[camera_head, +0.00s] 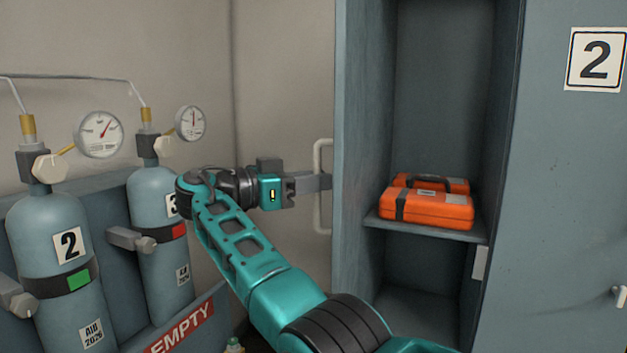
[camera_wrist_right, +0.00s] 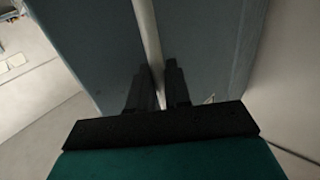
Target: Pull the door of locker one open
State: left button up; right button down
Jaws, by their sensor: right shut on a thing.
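The door of locker one (camera_head: 352,150) stands open at the left of the locker opening and shows as a narrow grey-blue panel. Its pale bar handle (camera_head: 317,157) sticks out on the panel's left side. My right gripper (camera_head: 320,183) is shut on the middle of this handle, reaching in from the left. In the right wrist view the handle (camera_wrist_right: 147,30) runs between the two dark fingers (camera_wrist_right: 160,88), with the grey-blue door face (camera_wrist_right: 85,45) behind. My left gripper is not in view.
Two orange cases (camera_head: 428,206) lie on a shelf (camera_head: 428,230) inside the open locker. The door of locker two (camera_head: 570,190) is at the right. Gas cylinders (camera_head: 65,245) with gauges (camera_head: 100,134) and an EMPTY sign (camera_head: 182,328) stand at the left, near my right arm.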

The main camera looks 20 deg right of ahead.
jog(key=shift+w+d+r, duration=0.1)
jog(key=shift+d+r, duration=0.1)
jog(key=shift+r, duration=0.15)
jog(key=c, duration=1.5)
grip_release()
jog(key=shift+o, duration=1.3)
jog(key=shift+w+d+f, duration=0.1)
jog(key=shift+d+f, duration=0.1)
jog(key=shift+a, duration=0.15)
jog(key=shift+f, duration=0.2)
jog(key=shift+s, duration=0.2)
